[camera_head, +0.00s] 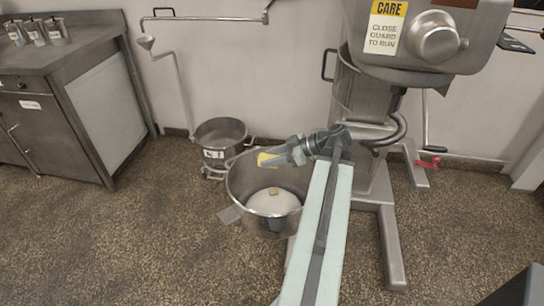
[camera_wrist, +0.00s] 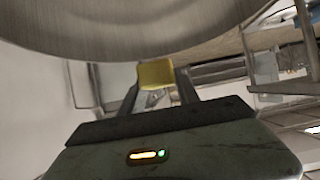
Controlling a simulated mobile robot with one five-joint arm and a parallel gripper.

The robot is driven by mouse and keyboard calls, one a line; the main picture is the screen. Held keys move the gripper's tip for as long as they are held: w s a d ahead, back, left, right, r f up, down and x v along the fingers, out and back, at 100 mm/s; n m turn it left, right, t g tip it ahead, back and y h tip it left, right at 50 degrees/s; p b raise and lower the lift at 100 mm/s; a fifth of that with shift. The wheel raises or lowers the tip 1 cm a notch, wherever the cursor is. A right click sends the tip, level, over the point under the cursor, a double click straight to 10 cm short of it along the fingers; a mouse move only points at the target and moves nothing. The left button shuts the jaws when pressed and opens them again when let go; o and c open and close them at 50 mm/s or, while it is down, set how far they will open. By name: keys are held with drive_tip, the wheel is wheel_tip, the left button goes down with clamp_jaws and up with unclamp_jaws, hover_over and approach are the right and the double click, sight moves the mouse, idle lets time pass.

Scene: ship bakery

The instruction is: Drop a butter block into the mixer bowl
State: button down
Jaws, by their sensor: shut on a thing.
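The steel mixer bowl (camera_head: 237,184) stands low in front of the mixer in the head view. A pale, flour-like mound (camera_head: 278,204) lies in it, with a small tan block (camera_head: 273,190) on top. My gripper (camera_head: 272,157) reaches in from the right and is above the bowl's opening, toward its far side. It is shut on a yellow butter block (camera_head: 266,159). The wrist view shows the butter block (camera_wrist: 156,74) held between the two fingertips. The block's height above the rim is hard to tell.
The mixer (camera_head: 368,95) rises behind and right of the bowl, with its guard and leg close to my arm. A second steel pot (camera_head: 221,132) stands behind the bowl. A steel counter (camera_head: 60,60) is at the left. Open floor lies between.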

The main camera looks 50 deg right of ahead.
wheel_tip(320, 180, down, 6)
drive_tip(key=b, duration=0.5)
drive_tip(key=shift+w+a, duration=0.1)
drive_tip(key=shift+r, duration=0.1)
drive_tip(key=c, duration=0.8)
unclamp_jaws()
drive_tip(key=p+v, duration=0.3)
drive_tip(key=v, duration=0.4)
drive_tip(key=shift+s+d+r, duration=0.15)
drive_tip(key=shift+s+d, duration=0.1)
drive_tip(key=shift+s, duration=0.1)
